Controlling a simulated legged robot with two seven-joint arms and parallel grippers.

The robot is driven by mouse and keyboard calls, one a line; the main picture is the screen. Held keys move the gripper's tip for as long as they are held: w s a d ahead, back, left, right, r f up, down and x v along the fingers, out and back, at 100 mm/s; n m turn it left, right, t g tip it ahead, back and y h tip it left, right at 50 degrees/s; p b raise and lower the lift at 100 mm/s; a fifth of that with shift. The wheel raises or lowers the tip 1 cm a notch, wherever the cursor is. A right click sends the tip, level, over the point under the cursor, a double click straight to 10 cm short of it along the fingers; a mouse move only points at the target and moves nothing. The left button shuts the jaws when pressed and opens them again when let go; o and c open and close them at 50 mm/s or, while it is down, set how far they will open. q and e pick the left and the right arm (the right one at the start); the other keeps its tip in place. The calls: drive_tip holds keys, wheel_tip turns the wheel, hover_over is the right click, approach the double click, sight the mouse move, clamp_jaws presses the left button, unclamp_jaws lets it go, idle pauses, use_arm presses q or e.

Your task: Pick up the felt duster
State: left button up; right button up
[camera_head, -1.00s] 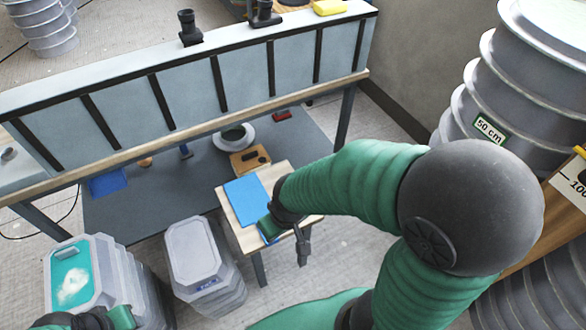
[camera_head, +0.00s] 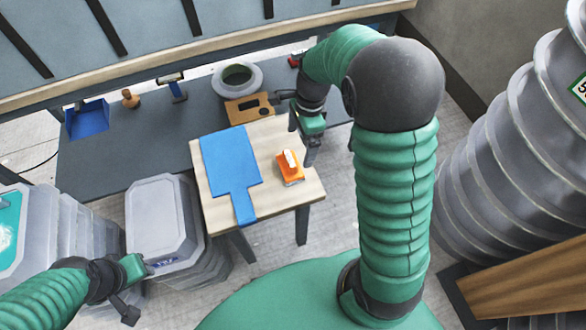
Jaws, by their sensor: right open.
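An orange block with a white top piece (camera_head: 290,167), which looks like the felt duster, lies on the right half of a small pale wooden table (camera_head: 310,188). My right gripper (camera_head: 302,140) is open and empty, just beyond the orange block and apart from it. My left gripper (camera_head: 142,290) is at the lower left, with its fingers apart and nothing between them, near a grey lidded bin (camera_head: 155,218).
A blue paddle-shaped sheet (camera_head: 231,163) covers the table's left half. Behind, a dark platform holds a wooden block with dark parts (camera_head: 247,108), a grey ring-shaped pot (camera_head: 237,78), and a blue dustpan (camera_head: 88,118). Grey ribbed moulds (camera_head: 505,150) stand at right.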

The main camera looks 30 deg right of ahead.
sight(287, 160)
wheel_tip(287, 160, down, 3)
drive_tip(key=shift+a+r+b, duration=0.1)
drive_tip(key=shift+a+b, duration=0.05)
drive_tip(key=shift+b, duration=0.15)
drive_tip(key=a+f, duration=0.1)
drive_tip(key=a+f+b, duration=0.1)
drive_tip(key=a+b, duration=0.1)
drive_tip(key=a, duration=0.1)
drive_tip(key=shift+a+f, duration=0.1)
drive_tip(key=shift+f, duration=0.3)
drive_tip(key=f, duration=0.1)
drive_tip(key=f+b, duration=0.1)
drive_tip(key=f, duration=0.1)
drive_tip(key=shift+d, duration=0.25)
drive_tip(key=shift+d+f, duration=0.15)
drive_tip(key=shift+d, duration=0.2)
drive_tip(key=shift+a+r, duration=0.2)
drive_tip(key=shift+a, duration=0.25)
drive_tip(key=c, duration=0.8)
drive_tip(key=shift+d, duration=0.1)
drive_tip(key=c, duration=0.4)
use_arm(q)
drive_tip(key=f, duration=0.2)
drive_tip(key=a+f, duration=0.1)
drive_tip(key=f, duration=0.1)
drive_tip(key=shift+f, duration=0.4)
use_arm(e)
drive_tip(key=shift+d, duration=0.2)
